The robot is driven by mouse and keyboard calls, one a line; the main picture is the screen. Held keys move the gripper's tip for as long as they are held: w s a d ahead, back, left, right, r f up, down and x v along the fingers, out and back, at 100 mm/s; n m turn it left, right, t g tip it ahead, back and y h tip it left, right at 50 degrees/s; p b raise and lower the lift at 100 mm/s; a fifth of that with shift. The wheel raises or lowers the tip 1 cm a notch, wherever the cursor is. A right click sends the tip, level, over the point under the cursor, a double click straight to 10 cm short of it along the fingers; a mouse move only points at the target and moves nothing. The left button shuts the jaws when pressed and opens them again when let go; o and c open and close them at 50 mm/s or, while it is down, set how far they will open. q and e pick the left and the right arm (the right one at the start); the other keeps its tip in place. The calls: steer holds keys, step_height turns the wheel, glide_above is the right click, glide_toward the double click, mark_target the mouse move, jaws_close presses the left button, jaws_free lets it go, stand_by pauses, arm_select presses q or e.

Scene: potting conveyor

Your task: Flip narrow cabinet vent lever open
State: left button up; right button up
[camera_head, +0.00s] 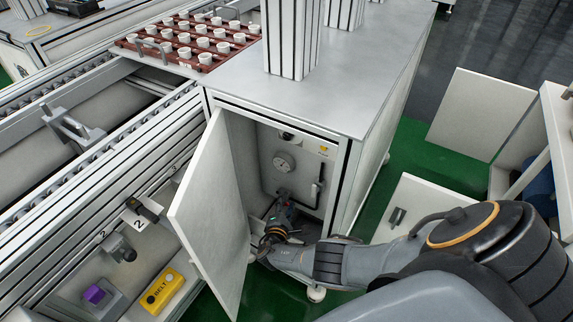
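The narrow cabinet (293,98) stands in the middle, its white door (210,215) swung open to the left. Inside is a grey panel with a round dial (284,162) and a black upright handle (316,189) on its right side. I cannot tell for sure which part is the vent lever; a small fitting below the dial is partly hidden by my gripper. My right gripper (281,207) reaches into the lower part of the cabinet, just below the dial. Its fingertips are small and dark, so their opening and any contact are unclear. My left gripper is not in view.
A conveyor with rollers (50,195) runs along the left. A brown tray (130,44) of white cups sits behind the cabinet top. A yellow BELT box (162,291) and a purple button (95,294) are at lower left. White open cabinet doors (480,113) stand at right over green floor.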

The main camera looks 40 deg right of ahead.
jaws_close()
